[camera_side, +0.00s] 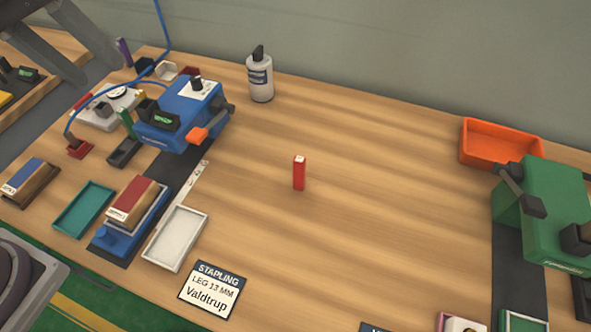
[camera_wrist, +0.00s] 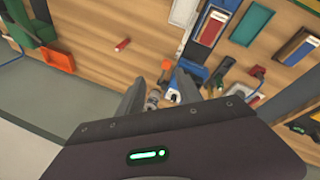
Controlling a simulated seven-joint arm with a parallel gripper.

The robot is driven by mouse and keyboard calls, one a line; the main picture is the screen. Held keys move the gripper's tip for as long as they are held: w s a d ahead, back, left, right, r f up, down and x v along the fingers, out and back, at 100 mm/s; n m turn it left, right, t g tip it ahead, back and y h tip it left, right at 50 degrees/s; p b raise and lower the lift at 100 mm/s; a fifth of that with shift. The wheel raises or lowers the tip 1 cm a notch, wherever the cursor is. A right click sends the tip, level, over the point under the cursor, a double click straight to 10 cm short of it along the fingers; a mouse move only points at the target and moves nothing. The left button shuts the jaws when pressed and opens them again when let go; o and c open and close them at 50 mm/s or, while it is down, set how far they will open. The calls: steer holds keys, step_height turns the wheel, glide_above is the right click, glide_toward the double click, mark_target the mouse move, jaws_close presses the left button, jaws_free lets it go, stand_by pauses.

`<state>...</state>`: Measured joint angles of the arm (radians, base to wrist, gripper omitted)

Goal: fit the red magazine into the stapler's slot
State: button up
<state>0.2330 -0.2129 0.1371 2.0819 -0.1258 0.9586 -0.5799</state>
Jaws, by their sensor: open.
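The red magazine (camera_side: 299,175) stands upright and alone on the bare wooden table in the side view. It also shows as a small red piece in the wrist view (camera_wrist: 122,45). The blue stapler (camera_side: 180,118), with an orange part at its front and a small green display, stands to its left. The stapler shows partly between and beyond my fingers in the wrist view (camera_wrist: 192,71). I cannot make out its slot. My gripper (camera_wrist: 160,78) is open and empty, high above the table's back side and apart from the magazine. Its fingers seem to show at the side view's top left.
A white bottle (camera_side: 260,78) stands behind the stapler's right side. A green machine (camera_side: 545,210) and an orange bin (camera_side: 490,143) are at the right. Trays, including a white one (camera_side: 175,238), and a stapling sign (camera_side: 212,290) are at the front left. The table around the magazine is clear.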

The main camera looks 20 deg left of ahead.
steer(key=w+d+f+n+g, duration=0.2)
steer(key=w+d+f+n, duration=0.3)
steer(key=w+d, duration=0.4)
steer(key=n+g+y, duration=0.2)
steer(key=n, duration=0.5)
glide_above(299, 159)
step_height(299, 159, down, 18)
steer(key=shift+s+a, duration=0.1)
steer(key=shift+a, duration=0.05)
steer(key=f, duration=0.7)
steer(key=shift+d, duration=0.2)
jaws_close()
